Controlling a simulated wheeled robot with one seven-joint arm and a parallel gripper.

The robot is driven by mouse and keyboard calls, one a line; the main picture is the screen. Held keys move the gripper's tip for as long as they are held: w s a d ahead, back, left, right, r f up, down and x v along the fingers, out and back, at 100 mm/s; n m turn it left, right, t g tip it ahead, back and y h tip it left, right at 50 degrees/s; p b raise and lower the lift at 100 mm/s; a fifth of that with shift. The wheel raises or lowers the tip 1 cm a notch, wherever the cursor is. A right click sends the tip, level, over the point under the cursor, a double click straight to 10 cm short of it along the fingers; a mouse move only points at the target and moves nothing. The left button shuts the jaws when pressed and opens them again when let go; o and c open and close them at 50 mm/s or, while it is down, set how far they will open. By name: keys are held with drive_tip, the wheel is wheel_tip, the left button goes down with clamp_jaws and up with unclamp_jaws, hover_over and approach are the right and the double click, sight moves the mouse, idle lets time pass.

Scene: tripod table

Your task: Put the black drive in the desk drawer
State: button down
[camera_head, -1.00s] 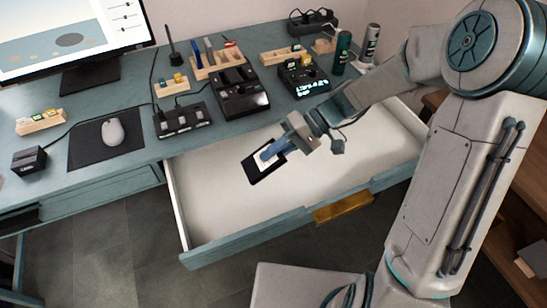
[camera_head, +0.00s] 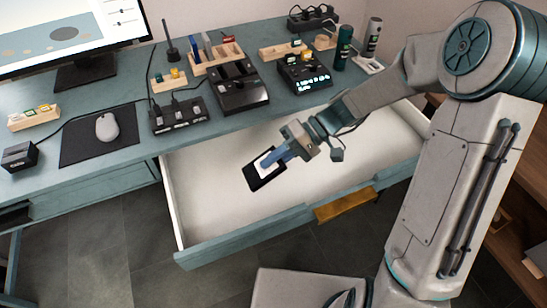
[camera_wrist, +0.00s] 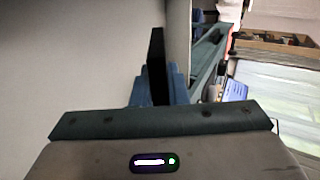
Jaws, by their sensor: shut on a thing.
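The black drive (camera_head: 255,179) has a white label on its face and is tilted in my gripper (camera_head: 274,160), which is shut on it. The drive is held over the open desk drawer (camera_head: 215,207), at its left half. The drawer is pulled out, with an empty white floor and a brass-coloured handle on its front. In the wrist view the drive (camera_wrist: 157,65) shows edge-on as a dark strip between the blue fingers (camera_wrist: 158,90). I cannot tell exactly how high the drive is above the drawer floor.
The blue-grey desk top (camera_head: 75,185) borders the drawer at the back. On it stand a black dock (camera_head: 238,88), a hub (camera_head: 180,117), a lit device (camera_head: 304,75), wooden holders, spray cans, a mouse (camera_head: 107,127) and a monitor. The drawer's right part is free.

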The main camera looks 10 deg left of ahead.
drive_tip(key=shift+f+b, duration=2.65)
drive_tip(key=shift+f, duration=1.25)
drive_tip(key=c, duration=1.1)
unclamp_jaws()
drive_tip(key=shift+r, duration=0.1)
drive_tip(key=shift+r+p, duration=3.55)
drive_tip(key=shift+r, duration=0.9)
